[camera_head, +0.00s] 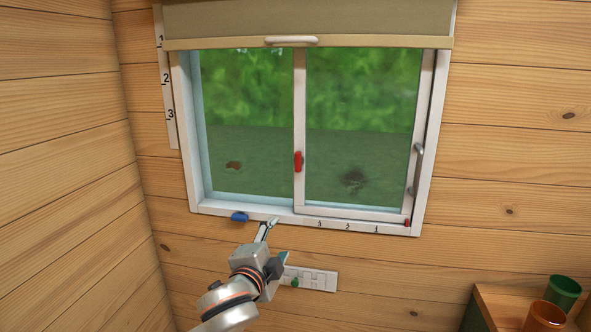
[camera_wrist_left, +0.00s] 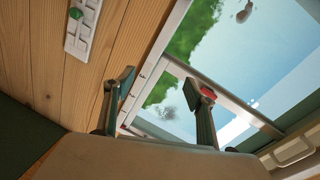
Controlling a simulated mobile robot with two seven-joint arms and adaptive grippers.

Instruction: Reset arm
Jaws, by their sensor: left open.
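My left gripper (camera_head: 275,244) is in front of the wooden wall, just below the window sill. Its fingers are spread, with nothing between them. In the left wrist view the gripper (camera_wrist_left: 160,86) shows its two dark fingers wide apart in front of the window. The sliding window (camera_head: 299,125) has a white frame and a red latch (camera_head: 298,161) on its middle bar. My right gripper is not in view.
A white slotted plate with a green knob (camera_head: 295,282) is on the wall, right of the gripper; it also shows in the wrist view (camera_wrist_left: 76,13). A blind (camera_head: 300,20) hangs above. A green cup (camera_head: 562,291) and an orange cup (camera_head: 543,317) stand on a wooden surface at lower right.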

